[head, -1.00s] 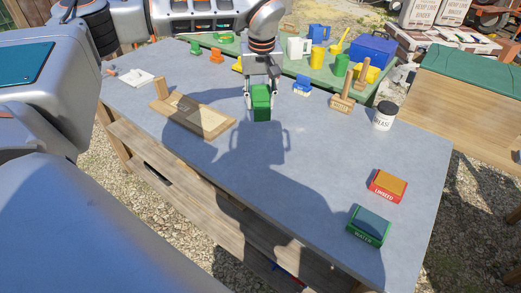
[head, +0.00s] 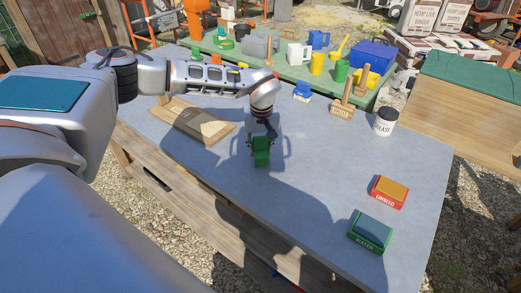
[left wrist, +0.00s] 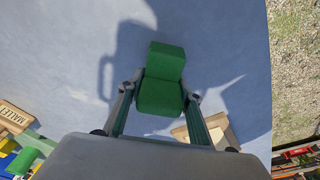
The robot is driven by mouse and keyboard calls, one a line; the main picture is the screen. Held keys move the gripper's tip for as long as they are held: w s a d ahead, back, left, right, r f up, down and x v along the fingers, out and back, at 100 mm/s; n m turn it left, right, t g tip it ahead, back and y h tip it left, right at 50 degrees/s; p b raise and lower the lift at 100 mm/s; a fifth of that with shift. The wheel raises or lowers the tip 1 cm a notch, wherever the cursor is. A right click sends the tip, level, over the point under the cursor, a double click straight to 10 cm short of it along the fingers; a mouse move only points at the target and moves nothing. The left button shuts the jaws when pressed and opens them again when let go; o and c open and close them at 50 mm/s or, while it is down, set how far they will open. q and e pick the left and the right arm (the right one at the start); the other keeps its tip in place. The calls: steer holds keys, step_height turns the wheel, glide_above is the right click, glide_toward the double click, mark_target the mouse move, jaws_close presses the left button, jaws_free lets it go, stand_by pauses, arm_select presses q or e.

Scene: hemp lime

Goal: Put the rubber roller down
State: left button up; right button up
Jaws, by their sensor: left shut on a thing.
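The rubber roller (head: 261,157) shows as a green blocky thing near the middle of the grey table (head: 310,190). My left gripper (head: 261,142) is shut on it from above. In the left wrist view the roller (left wrist: 160,95) sits between the two fingertips (left wrist: 160,90), with a smaller block-shaped part beyond a larger one. Shadows of the arm and roller fall on the tabletop close by. I cannot tell whether the roller's underside touches the table. My right gripper is not in view.
A wooden board (head: 190,121) lies left of the roller. Wooden mallets (head: 342,110), a white jar (head: 385,121) and a blue item (head: 302,91) stand toward the back right. Red (head: 388,191) and green (head: 370,231) boxes lie at front right.

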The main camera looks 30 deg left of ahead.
mark_target(261, 151)
arm_select(q)
steer(key=shift+f, duration=0.35)
steer(key=shift+f, duration=0.15)
steer(key=o, duration=1)
steer(key=shift+r, duration=0.2)
steer(key=r, duration=0.4)
steer(key=s+r, duration=0.1)
steer(key=r, duration=0.2)
steer(key=d+r, duration=0.1)
steer(key=r, duration=0.3)
steer(key=shift+s+r, duration=0.2)
steer(key=shift+r, duration=0.15)
